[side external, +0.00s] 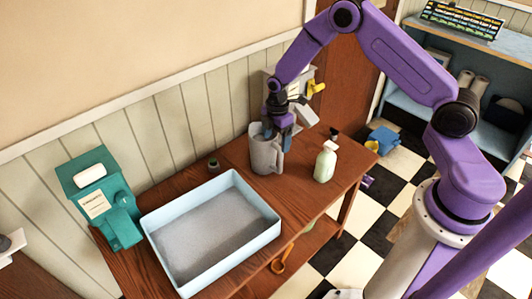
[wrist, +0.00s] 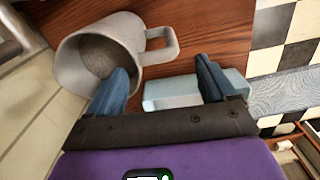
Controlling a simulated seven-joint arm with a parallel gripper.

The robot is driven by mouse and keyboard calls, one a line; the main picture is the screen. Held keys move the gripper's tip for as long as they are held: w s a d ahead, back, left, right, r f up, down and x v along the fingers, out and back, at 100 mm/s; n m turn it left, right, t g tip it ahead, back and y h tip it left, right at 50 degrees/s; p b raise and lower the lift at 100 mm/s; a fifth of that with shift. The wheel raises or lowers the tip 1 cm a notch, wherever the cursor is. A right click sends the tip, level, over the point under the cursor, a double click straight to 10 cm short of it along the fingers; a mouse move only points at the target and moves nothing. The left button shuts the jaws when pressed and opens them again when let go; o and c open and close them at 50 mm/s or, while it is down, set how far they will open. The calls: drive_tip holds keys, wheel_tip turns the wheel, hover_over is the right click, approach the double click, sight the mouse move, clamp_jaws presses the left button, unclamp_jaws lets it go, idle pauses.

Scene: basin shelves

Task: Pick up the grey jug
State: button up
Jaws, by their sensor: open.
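The grey jug (side external: 265,156) stands upright on the wooden table, near its far end in the side view. In the wrist view the jug (wrist: 72,62) shows its open mouth, and its handle (wrist: 163,45) points right. My gripper (side external: 284,129) is open at the jug's top, on the handle side. In the wrist view my gripper (wrist: 160,70) has its left finger overlapping the jug's mouth and its right finger beyond the handle. I cannot tell whether a finger touches the jug.
A pale blue basin (side external: 270,229) and a green pump bottle (side external: 325,163) stand near the jug. A small dark jar (side external: 213,163) is near the wall. A teal dispenser (side external: 105,205) stands at the left.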

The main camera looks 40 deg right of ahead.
sight(268, 154)
drive_tip(key=shift+s+d+f, duration=0.1)
drive_tip(key=shift+d+f, duration=0.05)
drive_tip(key=shift+f, duration=1.7)
drive_tip(key=shift+s+d+f, duration=0.1)
drive_tip(key=shift+f, duration=1.75)
drive_tip(key=c, duration=1.5)
